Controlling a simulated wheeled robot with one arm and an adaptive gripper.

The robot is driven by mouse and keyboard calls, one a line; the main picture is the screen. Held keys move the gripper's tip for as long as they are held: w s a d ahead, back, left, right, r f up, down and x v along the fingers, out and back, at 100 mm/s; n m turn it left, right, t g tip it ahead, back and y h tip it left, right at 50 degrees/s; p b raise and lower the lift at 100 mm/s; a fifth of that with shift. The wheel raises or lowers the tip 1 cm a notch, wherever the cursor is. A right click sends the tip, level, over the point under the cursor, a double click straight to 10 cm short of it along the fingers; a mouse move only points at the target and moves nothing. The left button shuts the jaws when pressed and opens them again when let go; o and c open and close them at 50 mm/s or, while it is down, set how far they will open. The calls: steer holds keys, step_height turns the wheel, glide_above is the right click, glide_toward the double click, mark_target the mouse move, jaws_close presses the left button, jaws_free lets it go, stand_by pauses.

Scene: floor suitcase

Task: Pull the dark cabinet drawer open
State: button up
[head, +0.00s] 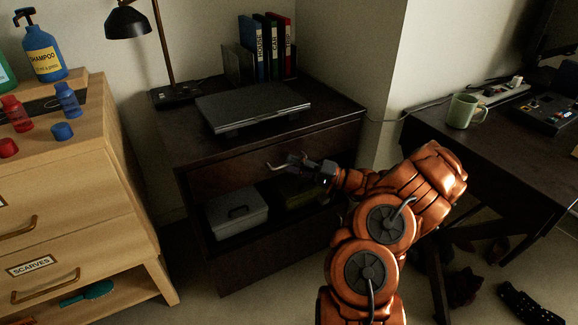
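The dark cabinet (180,140) stands in the middle of the head view. Its upper drawer (225,175) has a dark wooden front that looks flush with the cabinet, just under the top. My gripper (285,164) is at the middle of the drawer front, where the handle would lie. The handle cannot be told apart clearly from the fingers. The fingers are small and dark here, so I cannot tell whether they are open or shut, or touching the handle.
An open shelf under the drawer holds a grey box (236,214) and a dark green box (298,192). A laptop (252,103), a lamp (128,22) and binders (268,48) stand on top. A light wooden dresser (75,200) is left, a dark desk (490,150) right.

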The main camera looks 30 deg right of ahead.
steer(key=shift+x, duration=0.8)
steer(key=shift+c, duration=0.2)
jaws_close()
